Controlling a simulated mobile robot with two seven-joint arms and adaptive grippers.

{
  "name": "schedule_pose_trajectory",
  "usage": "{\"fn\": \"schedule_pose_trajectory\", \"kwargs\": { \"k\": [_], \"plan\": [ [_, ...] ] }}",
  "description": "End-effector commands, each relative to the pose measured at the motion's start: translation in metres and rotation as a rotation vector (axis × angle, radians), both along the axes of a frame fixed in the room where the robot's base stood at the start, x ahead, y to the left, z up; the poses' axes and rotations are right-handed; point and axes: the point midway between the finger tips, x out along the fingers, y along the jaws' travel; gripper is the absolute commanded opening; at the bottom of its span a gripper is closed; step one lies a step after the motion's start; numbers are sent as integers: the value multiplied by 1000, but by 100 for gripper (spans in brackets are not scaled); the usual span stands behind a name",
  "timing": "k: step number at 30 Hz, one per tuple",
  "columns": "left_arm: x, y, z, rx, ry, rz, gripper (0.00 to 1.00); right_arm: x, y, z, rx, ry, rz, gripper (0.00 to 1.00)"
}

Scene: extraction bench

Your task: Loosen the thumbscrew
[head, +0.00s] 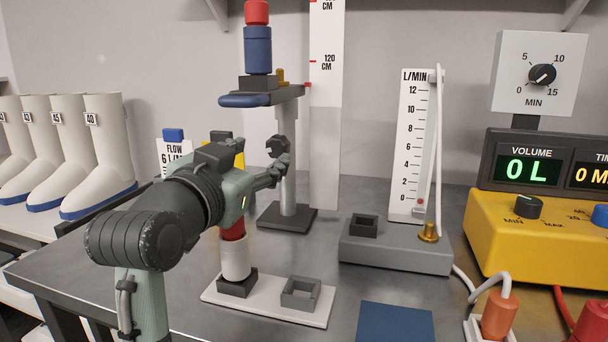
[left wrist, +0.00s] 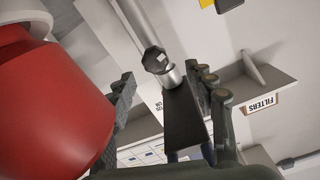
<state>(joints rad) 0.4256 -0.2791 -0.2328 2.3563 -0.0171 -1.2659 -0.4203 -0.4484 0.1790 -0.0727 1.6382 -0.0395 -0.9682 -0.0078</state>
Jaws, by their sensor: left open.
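The thumbscrew is a dark faceted knob (head: 277,146) on the silver post of the stand, below its arm. It also shows in the left wrist view (left wrist: 155,60), between my fingers and ahead of them. My left gripper (head: 276,168) is open beside the post, and its fingers also show in the left wrist view (left wrist: 166,80). I see nothing held, and I cannot tell whether a finger touches the knob. The stand's arm (head: 290,94) carries a blue and red cylinder (head: 257,48). My gripper hides part of the stand.
A red-capped white cylinder (head: 236,258) stands close beneath my left gripper; its red part fills the left of the wrist view. To the right are a flow gauge (head: 408,150) on a grey base and a yellow unit (head: 520,240). White boots (head: 100,150) stand at left.

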Motion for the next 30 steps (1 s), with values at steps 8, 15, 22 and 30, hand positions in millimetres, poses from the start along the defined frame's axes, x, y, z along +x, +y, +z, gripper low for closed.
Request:
{"fn": "schedule_pose_trajectory", "kwargs": {
  "k": [8, 15, 22, 30],
  "plan": [
    [23, -14, -2, 27, -6, -1, 55, -4, 8, -4, 25, 8, -22, 55],
    [58, -25, -1, 26, -7, -1, 55, -13, 5, -17, 16, 19, -10, 55],
    [72, -29, -2, 26, -7, 0, 55, -17, 4, -23, 12, 26, -6, 55],
    [72, -29, -2, 26, -8, 0, 48, -16, 4, -23, 12, 24, -6, 55]
  ]
}}
